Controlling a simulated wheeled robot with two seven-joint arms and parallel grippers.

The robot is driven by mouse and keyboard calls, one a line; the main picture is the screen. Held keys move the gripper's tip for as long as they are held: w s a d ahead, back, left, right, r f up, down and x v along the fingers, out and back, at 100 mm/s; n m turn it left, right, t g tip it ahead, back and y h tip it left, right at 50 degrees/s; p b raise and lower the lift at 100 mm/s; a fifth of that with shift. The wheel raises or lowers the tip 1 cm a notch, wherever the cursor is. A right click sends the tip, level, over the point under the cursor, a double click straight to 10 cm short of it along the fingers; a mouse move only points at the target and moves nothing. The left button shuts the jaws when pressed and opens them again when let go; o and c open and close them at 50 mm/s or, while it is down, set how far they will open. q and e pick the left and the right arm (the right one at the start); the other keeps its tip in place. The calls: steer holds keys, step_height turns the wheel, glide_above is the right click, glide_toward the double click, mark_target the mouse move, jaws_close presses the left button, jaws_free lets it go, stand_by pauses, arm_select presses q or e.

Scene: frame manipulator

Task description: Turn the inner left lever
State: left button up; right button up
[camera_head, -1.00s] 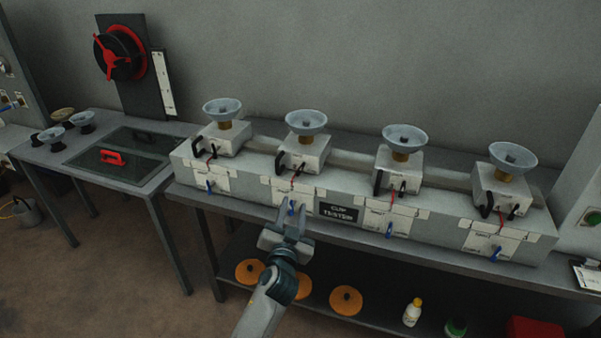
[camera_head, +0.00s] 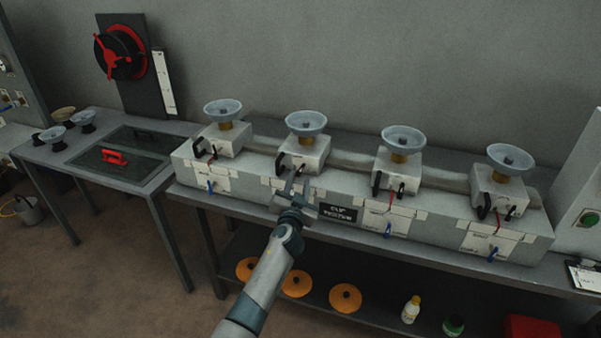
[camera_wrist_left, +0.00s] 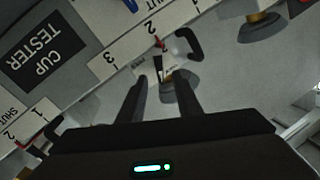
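The cup tester (camera_head: 330,225) is a long grey block with a row of bowl-topped units. The inner left unit (camera_head: 302,155) is second from the left. Its small lever (camera_head: 299,169) has a dark body; in the wrist view the lever (camera_wrist_left: 157,67) shows a red tip pointing at the numbered scale. My left gripper (camera_head: 295,187) is in front of this unit, fingers pointing at it. In the wrist view its two fingers (camera_wrist_left: 162,85) are spread, with the lever in the gap between them. I cannot tell whether they touch it. My right gripper is out of view.
A black loop handle (camera_wrist_left: 190,45) sits close beside the lever. Blue valves (camera_head: 389,230) stick out of the front of the tester. A table with a red handle (camera_head: 113,157) stands at the left.

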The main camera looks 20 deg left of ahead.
mark_target(301, 171)
arm_select(q)
steer(key=shift+w+a+b, duration=0.15)
steer(key=shift+w+a, duration=0.05)
steer(key=shift+w, duration=0.95)
steer(key=shift+w+a+b, duration=0.15)
steer(key=shift+w, duration=1)
jaws_close()
